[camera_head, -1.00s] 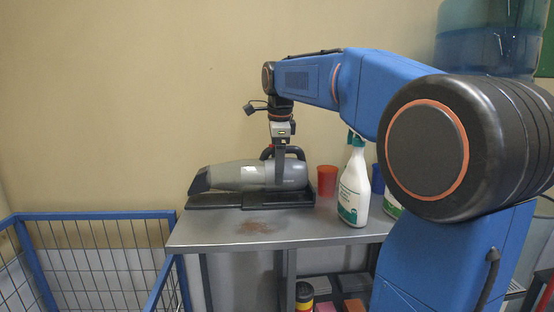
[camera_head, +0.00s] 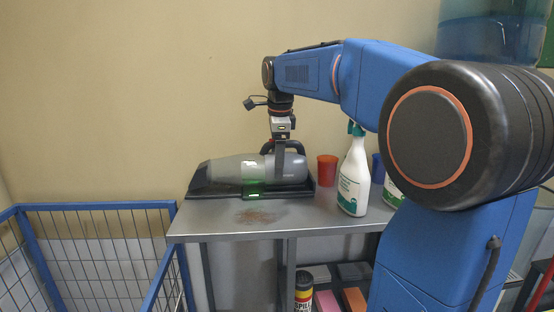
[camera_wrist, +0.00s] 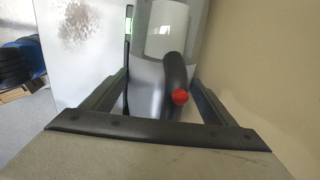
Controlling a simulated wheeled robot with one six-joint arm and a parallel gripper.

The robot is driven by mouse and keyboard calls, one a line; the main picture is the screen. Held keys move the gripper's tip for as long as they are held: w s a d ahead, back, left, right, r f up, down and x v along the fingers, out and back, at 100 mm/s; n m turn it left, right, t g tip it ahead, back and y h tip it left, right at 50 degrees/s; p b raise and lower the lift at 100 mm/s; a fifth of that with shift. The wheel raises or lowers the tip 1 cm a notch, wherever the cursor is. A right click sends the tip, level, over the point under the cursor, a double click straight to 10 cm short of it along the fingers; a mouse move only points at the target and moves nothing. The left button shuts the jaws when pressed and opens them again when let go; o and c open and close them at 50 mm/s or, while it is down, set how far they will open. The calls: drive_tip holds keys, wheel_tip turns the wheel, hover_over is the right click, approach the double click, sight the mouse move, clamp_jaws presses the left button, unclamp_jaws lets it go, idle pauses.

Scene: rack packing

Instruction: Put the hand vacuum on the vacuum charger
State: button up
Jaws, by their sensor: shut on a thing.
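A green light glows on the charger's front. My gripper (camera_head: 281,155) comes down from above and is shut on the vacuum's black handle at its right end. In the wrist view, the handle (camera_wrist: 174,75) with its red button sits between the fingers of my gripper (camera_wrist: 160,98). The underside of the vacuum, where it meets the charger, is hidden.
The charger stands on a metal table (camera_head: 320,220) against the wall. A red cup (camera_head: 327,171) and a white spray bottle (camera_head: 353,180) stand to its right. A brown spill (camera_head: 257,216) lies in front. A blue wire cage (camera_head: 95,250) is at the left.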

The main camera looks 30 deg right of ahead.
drive_tip(key=shift+f, duration=0.2)
drive_tip(key=o, duration=1.6)
drive_tip(key=shift+c, duration=0.2)
